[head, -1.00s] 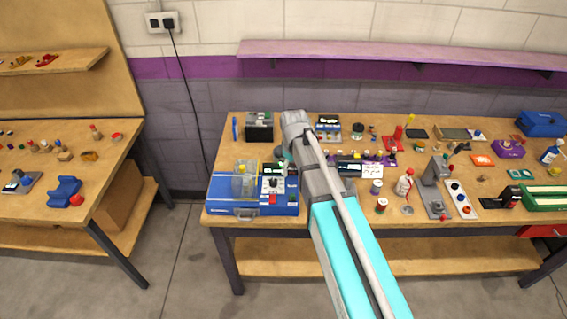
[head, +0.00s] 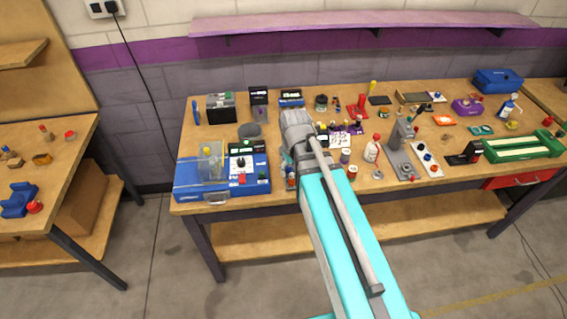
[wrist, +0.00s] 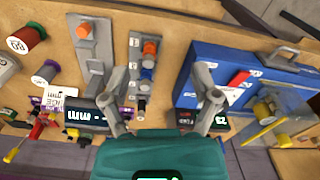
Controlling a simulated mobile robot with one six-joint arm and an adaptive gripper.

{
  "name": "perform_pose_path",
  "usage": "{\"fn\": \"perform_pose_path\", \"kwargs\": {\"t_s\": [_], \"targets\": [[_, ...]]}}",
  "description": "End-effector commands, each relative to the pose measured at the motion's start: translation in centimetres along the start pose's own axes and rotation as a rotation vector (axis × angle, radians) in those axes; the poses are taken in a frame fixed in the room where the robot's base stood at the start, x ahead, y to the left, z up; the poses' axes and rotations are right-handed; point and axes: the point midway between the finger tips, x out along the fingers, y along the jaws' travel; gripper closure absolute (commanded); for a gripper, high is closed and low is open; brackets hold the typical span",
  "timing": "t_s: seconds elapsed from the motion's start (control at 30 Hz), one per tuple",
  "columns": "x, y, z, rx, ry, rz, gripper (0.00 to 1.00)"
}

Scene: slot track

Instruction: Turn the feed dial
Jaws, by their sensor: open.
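A blue machine (head: 205,194) with a clear guard stands at the left end of the bench. Its white panel carries a dark knob (head: 241,162) and a red button (head: 242,179); the labels are too small to read, so I cannot tell for sure that this knob is the feed dial. In the wrist view the blue machine (wrist: 205,52) is at the right, and my right finger covers part of its panel. My gripper (wrist: 161,78) is open and empty, over a grey strip (wrist: 134,62) with orange and blue knobs, beside the machine. My arm hides it in the head view.
Bottles, spools and small devices crowd the bench right of my arm, including a green case (head: 520,147) and a blue box (head: 497,80). A purple shelf (head: 360,22) runs above. Another bench (head: 75,150) stands at the left across a floor gap.

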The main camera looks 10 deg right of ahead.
Motion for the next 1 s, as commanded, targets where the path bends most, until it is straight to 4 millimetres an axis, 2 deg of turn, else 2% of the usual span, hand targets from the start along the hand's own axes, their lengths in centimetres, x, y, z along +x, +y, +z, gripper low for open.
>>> {"fn": "perform_pose_path", "kwargs": {"t_s": [0.1,0.4,1.0], "targets": [[0.6,0.7,1.8,0.057,0.000,0.000,0.21],[1.2,1.9,4.5,0.168,0.000,0.000,0.21],[1.4,2.1,5.0,0.197,0.000,0.000,0.21]]}}
